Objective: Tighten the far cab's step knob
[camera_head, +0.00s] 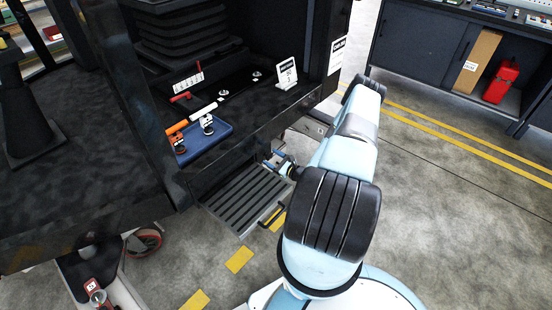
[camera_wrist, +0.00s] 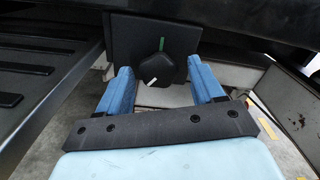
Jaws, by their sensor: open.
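The step knob (camera_wrist: 166,72) is black and sits on a dark square plate (camera_wrist: 125,40) under the cab edge. A white line on the knob points to the lower left, and a green mark (camera_wrist: 162,45) stands on the plate above it. My gripper (camera_wrist: 159,68) is open, with one blue finger on each side of the knob. I cannot tell if either finger touches it. In the head view my gripper (camera_head: 279,164) is small and partly hidden by my arm, beside the ribbed step (camera_head: 247,198); the knob cannot be made out there.
The ribbed step also fills the left of the wrist view (camera_wrist: 35,70). A blue tray (camera_head: 205,141) with small parts lies on the cab floor above. A dark cabinet (camera_head: 415,48) with a red can (camera_head: 502,82) stands back right. Grey floor is clear at right.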

